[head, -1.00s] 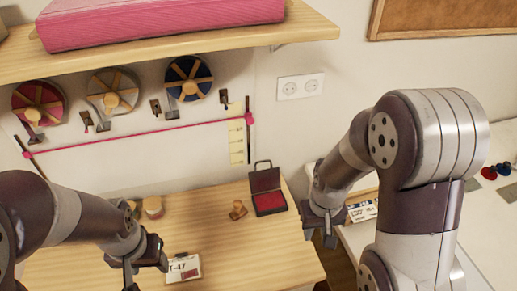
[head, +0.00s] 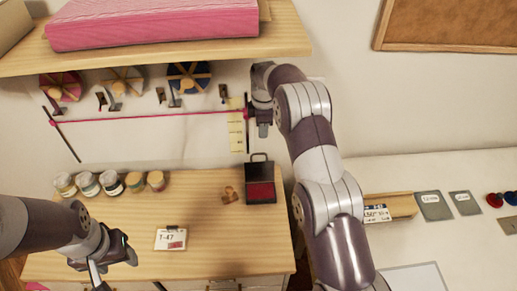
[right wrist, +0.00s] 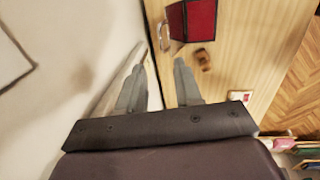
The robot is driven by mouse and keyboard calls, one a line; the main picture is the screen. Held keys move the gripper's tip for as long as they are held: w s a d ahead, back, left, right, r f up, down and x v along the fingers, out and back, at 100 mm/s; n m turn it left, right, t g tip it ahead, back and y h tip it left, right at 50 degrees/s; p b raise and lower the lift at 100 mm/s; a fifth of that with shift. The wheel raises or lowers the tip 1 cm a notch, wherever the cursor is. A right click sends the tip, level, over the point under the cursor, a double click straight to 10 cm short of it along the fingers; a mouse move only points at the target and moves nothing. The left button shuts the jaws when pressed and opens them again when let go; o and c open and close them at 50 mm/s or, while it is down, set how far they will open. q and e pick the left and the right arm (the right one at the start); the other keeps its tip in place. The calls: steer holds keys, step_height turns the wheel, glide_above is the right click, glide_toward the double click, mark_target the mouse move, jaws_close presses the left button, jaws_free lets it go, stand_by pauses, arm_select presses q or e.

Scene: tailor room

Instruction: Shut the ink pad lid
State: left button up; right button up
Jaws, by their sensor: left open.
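The ink pad (head: 261,193) is a dark case with a red pad on the wooden table. Its dark lid (head: 259,171) stands open at the back, with a handle on top. The ink pad also shows at the top of the right wrist view (right wrist: 201,20), with the lid (right wrist: 176,22) on its left. My right gripper (head: 264,132) is above and behind the ink pad, near the wall. Its fingers are apart and empty in the right wrist view (right wrist: 160,72). My left gripper (head: 116,264) is open and empty at the lower left, away from the pad.
A wooden stamp (head: 230,194) stands just left of the ink pad. A card marked T-47 (head: 171,239) and several jars (head: 111,182) are further left. A shelf (head: 180,50) overhangs the back. A pink-red rail (head: 150,116) runs along the wall.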

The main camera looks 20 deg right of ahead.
steer(key=b, duration=0.4)
glide_above(259, 167)
steer(key=d, duration=0.2)
step_height(259, 167, down, 6)
steer(key=f+p, duration=0.1)
steer(key=f, duration=0.1)
steer(key=w+f+p, duration=0.1)
steer(key=f, duration=0.1)
steer(key=f+p, duration=0.1)
steer(key=f, duration=0.1)
steer(key=shift+w+a+f+p, duration=0.1)
steer(key=shift+w+f+p, duration=0.2)
steer(key=shift+p, duration=0.1)
jaws_close()
